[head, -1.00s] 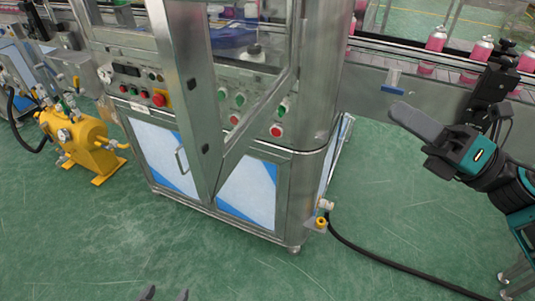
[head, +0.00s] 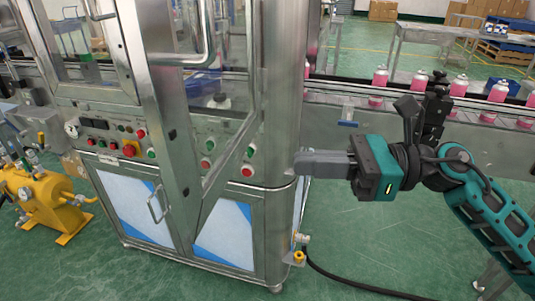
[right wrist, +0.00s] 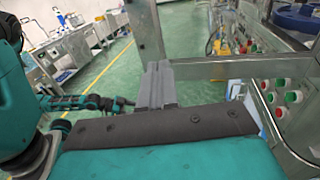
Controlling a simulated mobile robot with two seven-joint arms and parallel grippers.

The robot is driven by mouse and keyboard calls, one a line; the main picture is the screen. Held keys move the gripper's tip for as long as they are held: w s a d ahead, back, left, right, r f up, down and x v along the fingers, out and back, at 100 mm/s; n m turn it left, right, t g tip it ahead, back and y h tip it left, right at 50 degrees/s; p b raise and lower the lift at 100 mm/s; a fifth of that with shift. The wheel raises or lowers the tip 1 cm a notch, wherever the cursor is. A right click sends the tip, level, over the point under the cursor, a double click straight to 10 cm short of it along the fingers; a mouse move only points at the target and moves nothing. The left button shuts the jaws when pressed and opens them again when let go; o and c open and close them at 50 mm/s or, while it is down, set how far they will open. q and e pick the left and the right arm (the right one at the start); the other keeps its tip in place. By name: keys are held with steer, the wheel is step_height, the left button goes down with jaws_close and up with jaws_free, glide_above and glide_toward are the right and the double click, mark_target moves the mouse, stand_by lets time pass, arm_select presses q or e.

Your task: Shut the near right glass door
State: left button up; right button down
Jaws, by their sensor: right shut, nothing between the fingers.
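The near right glass door (head: 172,130) is a clear pane in a metal frame on the steel crimping machine. It stands open, swung out from the cabinet front, with a bar handle (head: 208,40) near its upper part. In the right wrist view its frame (right wrist: 240,68) runs across from the right to an upright bar just beyond the fingers. My right gripper (head: 300,162) is shut and empty, beside the machine's rounded right corner post. Its closed fingers also show in the right wrist view (right wrist: 158,80). I cannot tell whether they touch the door. My left gripper is out of view.
Buttons (head: 207,163) line the panel below the door. A conveyor with pink cans (head: 420,80) runs behind at right. A yellow pump (head: 45,200) stands at left. A black hose (head: 350,285) lies on the floor. Green floor is free in front of the machine.

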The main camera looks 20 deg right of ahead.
steer(key=p+x, duration=0.2)
steer(key=x, duration=0.4)
steer(key=shift+a, duration=0.3)
steer(key=shift+w, duration=0.15)
